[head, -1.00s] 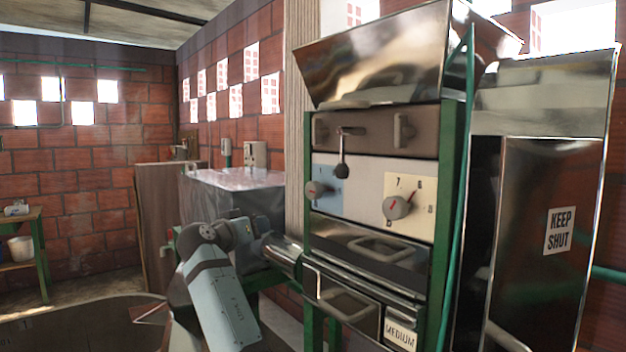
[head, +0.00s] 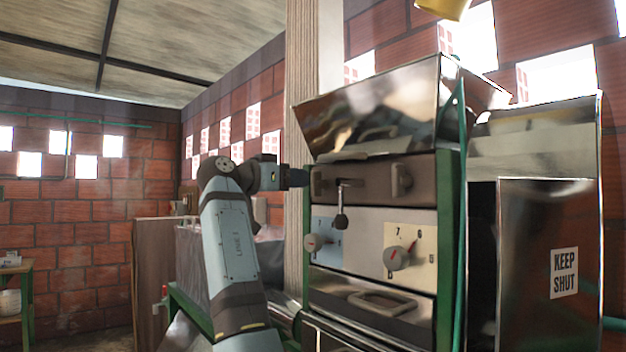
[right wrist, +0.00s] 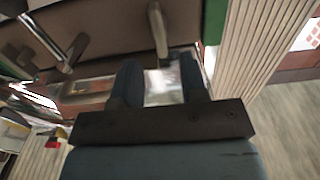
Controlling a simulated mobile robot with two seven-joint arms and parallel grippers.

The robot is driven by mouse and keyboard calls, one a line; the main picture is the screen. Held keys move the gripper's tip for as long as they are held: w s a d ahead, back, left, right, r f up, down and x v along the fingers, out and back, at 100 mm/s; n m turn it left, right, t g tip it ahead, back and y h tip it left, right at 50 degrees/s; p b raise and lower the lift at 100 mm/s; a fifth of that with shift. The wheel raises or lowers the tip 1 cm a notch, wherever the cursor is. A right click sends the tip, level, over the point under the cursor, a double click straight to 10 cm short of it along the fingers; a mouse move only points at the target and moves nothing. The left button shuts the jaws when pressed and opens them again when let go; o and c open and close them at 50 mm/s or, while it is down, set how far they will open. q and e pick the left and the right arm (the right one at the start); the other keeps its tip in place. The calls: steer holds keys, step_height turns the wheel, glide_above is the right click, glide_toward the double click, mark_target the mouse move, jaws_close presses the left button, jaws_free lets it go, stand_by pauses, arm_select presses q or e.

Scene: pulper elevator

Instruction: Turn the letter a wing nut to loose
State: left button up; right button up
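The machine's brown upper panel (head: 376,172) carries a wing nut near each end. The left wing nut (head: 319,184) is partly hidden by my right gripper (head: 300,177); the right wing nut (head: 402,181) is clear. I cannot read any letter marking on them. In the right wrist view my right gripper (right wrist: 160,78) is open, its two dark fingers apart with nothing between them. A wing nut (right wrist: 158,30) stands just beyond the fingertips, roughly in line with the gap, and appears apart from them. My left gripper is out of view.
A lever with a dark knob (head: 341,215) hangs beside the left wing nut. Below are two dials (head: 397,258) and a drawer with a handle (head: 378,302). A metal hopper (head: 375,115) overhangs the panel. A ribbed pillar (head: 299,110) stands behind at left.

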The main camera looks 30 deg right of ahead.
mark_target(312, 180)
steer(key=d, duration=0.5)
steer(key=shift+w+d, duration=0.25)
jaws_close()
